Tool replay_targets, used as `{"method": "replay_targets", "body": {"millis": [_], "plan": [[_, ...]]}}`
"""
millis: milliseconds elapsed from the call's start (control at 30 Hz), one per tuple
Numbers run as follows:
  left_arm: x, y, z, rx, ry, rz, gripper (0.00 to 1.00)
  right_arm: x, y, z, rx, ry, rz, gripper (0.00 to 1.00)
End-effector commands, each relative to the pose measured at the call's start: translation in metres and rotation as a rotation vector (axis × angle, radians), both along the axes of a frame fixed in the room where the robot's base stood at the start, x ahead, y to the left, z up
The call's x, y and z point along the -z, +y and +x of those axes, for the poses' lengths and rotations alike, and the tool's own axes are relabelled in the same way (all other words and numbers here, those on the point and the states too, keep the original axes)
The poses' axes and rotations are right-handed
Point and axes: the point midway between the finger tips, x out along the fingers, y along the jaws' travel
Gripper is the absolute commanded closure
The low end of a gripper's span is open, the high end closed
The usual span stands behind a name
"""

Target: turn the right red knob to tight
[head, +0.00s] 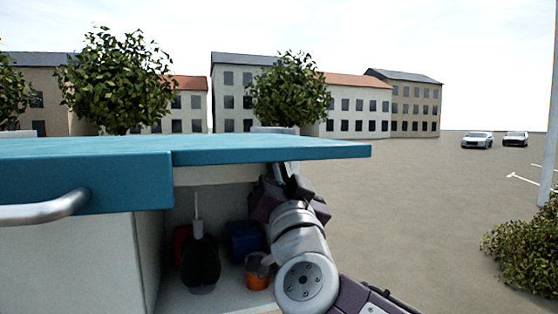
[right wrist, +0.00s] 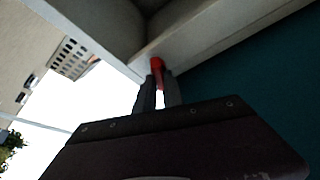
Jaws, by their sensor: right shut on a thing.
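The red knob (right wrist: 157,66) shows in the right wrist view, on a pale beam under the teal top. My right gripper (right wrist: 158,88) is shut on it, with one dark finger on each side. In the head view my right gripper (head: 283,172) reaches up under the right part of the teal top (head: 270,150), and the knob is hidden there. The knob's turn angle cannot be read. My left gripper is not in view.
Below the top is an open locker holding a dark rounded object (head: 201,262), a blue item (head: 243,240) and an orange bucket (head: 258,272) close to my right arm. A metal rail (head: 45,212) is at the left. Open ground lies to the right.

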Motion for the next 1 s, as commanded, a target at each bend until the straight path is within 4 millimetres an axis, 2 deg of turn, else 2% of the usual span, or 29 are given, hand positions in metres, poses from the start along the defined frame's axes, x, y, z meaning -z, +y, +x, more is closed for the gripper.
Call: {"method": "replay_targets", "body": {"millis": [100,400,933,967,1000], "plan": [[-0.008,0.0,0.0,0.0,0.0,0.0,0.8,0.001,0.002,0.001,-0.003,0.026,0.062,1.0],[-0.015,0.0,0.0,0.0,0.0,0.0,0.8,0.002,0.002,0.001,-0.002,0.062,0.169,1.0],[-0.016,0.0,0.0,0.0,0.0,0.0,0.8,0.004,0.002,0.001,-0.001,0.07,0.193,1.0],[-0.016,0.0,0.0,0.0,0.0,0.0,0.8,0.004,0.001,0.001,-0.001,0.07,0.193,0.82],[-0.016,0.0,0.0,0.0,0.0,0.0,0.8,0.003,0.001,0.001,-0.001,0.07,0.192,0.71]]}}
